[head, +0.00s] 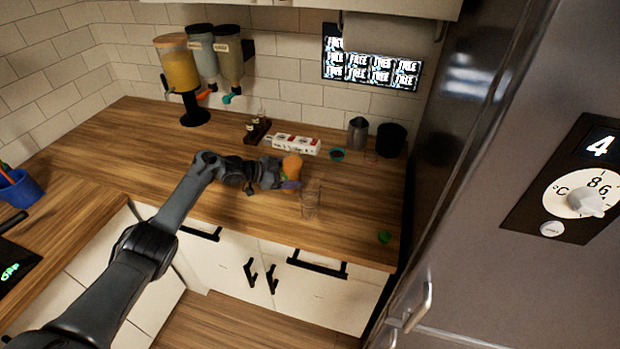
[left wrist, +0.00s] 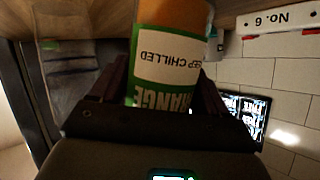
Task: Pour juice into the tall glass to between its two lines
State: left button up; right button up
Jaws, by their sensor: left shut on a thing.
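An orange juice bottle (head: 292,166) with orange contents is in my left gripper (head: 286,182), above the wooden counter. In the left wrist view the bottle (left wrist: 168,60) fills the space between the fingers, its label reading "KEEP CHILLED". A clear tall glass (head: 311,200) stands on the counter just right of the bottle in the head view. What seems to be the glass (left wrist: 62,75) also shows faintly at the left of the wrist view. Its lines and any juice inside are too faint to make out. My right gripper is not in view.
A green cap-like item (head: 384,237) lies near the counter's front right edge. A white "No. 6" strip (head: 292,143), a metal pitcher (head: 357,132) and a black canister (head: 390,140) stand behind. Dispensers (head: 178,70) are at back left.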

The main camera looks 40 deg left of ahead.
aim_at(288, 160)
pick_arm(q)
jog(key=shift+r+m+p, duration=0.3)
jog(key=shift+p, duration=0.4)
jog(key=shift+r+m+y+p, duration=0.3)
jog(key=shift+r+y+p, duration=0.25)
jog(key=shift+p, duration=0.65)
jog(key=r+m+y+p, duration=0.1)
jog(key=p, duration=0.2)
jog(key=shift+r+m+y+p, duration=0.25)
jog(key=shift+m+p, duration=0.05)
jog(key=shift+a+r+m+t+y+p, duration=0.1)
jog(key=shift+r+m+t+y+p, duration=0.2)
jog(key=shift+r+m+p, duration=0.15)
jog(key=shift+w+a+r, duration=0.1)
jog(key=shift+a+r+m+y, duration=0.15)
jog(key=shift+a+m+y, duration=0.05)
jog(key=shift+m+y, duration=0.15)
jog(key=shift+w+a+r, duration=0.1)
jog(key=shift+a+r, duration=0.1)
